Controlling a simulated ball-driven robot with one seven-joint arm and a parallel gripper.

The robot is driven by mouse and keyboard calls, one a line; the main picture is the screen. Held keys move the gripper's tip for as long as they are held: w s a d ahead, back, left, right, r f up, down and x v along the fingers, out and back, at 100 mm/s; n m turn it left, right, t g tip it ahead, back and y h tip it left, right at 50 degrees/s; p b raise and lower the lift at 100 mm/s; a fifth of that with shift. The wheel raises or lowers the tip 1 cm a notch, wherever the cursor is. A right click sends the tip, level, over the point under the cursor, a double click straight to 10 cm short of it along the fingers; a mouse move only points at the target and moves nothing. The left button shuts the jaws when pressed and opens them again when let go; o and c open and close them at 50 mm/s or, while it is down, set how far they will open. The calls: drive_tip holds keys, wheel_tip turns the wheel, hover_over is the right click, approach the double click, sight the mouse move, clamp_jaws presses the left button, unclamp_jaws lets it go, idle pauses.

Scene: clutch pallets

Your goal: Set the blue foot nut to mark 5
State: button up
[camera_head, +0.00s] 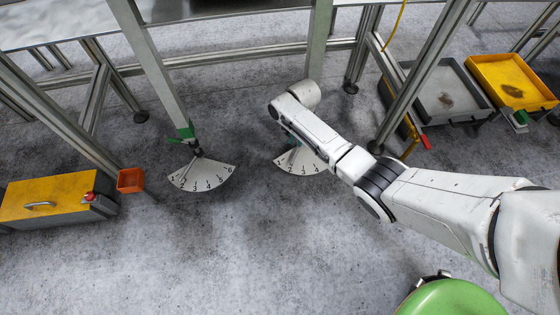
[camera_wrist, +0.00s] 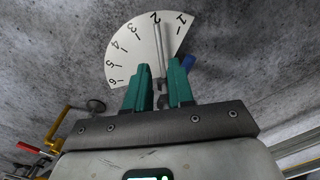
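My gripper (camera_wrist: 159,74) shows in the wrist view with its two teal fingers apart, a gap between them. A numbered white dial fan (camera_wrist: 128,48) lies on the floor just beyond the fingertips, marked 1 to 6. A thin grey pointer (camera_wrist: 158,42) lies across it, at about mark 2. A small blue part (camera_wrist: 188,62), perhaps the blue foot nut's handle, shows just beyond the right finger. Some grey metal shows between the fingers; contact cannot be told.
A second dial (camera_head: 205,177) lies to the left under a post with a green foot part (camera_head: 186,132). An orange bin (camera_head: 131,180) and a yellow-topped box (camera_head: 48,198) stand at left. Trays (camera_head: 445,92) and bench legs are at right.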

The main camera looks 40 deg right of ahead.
sight(295, 156)
drive_tip(key=shift+m, duration=0.3)
drive_tip(key=f+b, duration=0.2)
drive_tip(key=f, duration=0.2)
drive_tip(key=f+b, duration=0.3)
drive_tip(key=f, duration=0.1)
drive_tip(key=d+f+b, duration=0.1)
drive_tip(key=f+b, duration=0.1)
drive_tip(key=f, duration=0.2)
drive_tip(key=shift+w+d+b, duration=0.1)
drive_tip(key=shift+w+b, duration=0.25)
drive_tip(key=shift+b, duration=0.05)
drive_tip(key=shift+c, duration=0.5)
clamp_jaws()
